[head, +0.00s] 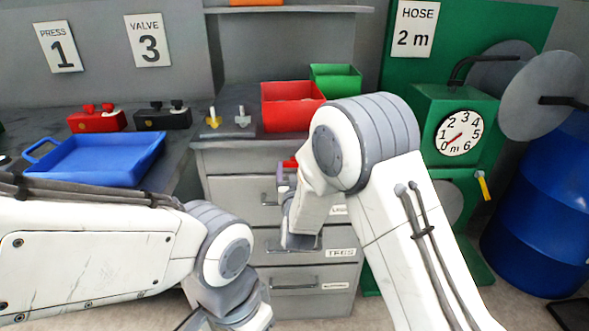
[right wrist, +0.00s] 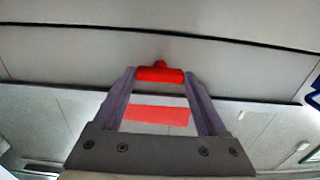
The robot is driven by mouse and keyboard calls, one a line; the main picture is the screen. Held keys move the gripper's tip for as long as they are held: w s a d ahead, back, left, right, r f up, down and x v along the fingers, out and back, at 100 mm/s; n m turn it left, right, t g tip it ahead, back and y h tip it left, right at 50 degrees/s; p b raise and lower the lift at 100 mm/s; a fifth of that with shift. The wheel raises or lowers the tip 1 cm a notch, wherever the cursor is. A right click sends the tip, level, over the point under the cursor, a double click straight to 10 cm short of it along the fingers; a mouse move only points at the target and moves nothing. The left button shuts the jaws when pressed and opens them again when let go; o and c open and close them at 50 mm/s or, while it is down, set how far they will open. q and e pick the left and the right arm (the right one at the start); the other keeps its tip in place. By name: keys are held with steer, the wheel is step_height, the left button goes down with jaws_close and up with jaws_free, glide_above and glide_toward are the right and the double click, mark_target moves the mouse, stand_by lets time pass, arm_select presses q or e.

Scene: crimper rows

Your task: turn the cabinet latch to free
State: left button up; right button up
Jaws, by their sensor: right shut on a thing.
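The cabinet latch (right wrist: 160,74) is a small red bar with a rounded knob, lying crosswise between the fingertips in the right wrist view. In the head view a bit of its red (head: 290,162) shows beside my right arm, at the top of the grey drawer cabinet (head: 228,161). My right gripper (right wrist: 160,78) is shut on the latch, one finger at each end of it. A flat red patch (right wrist: 155,115) shows between the fingers. In the head view my right forearm hides much of the cabinet front. My left arm reaches down at lower left; its gripper is out of frame.
A red bin (head: 291,104) and a green bin (head: 335,78) stand on top. A blue tray (head: 97,158) lies on the left bench. A green hose stand (head: 458,103) with a gauge and a blue barrel (head: 545,195) stand at right.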

steer(key=shift+f+m+b, duration=0.15)
steer(key=shift+m+b, duration=0.75)
steer(key=shift+b, duration=0.25)
steer(key=shift+d+m+b, duration=0.1)
steer(key=shift+m+b, duration=8)
steer(key=shift+b, duration=1.5)
steer(key=o, duration=1.3)
steer(key=shift+s, duration=0.1)
steer(key=s+p, duration=0.1)
steer(key=s, duration=0.9)
steer(key=shift+s, duration=0.15)
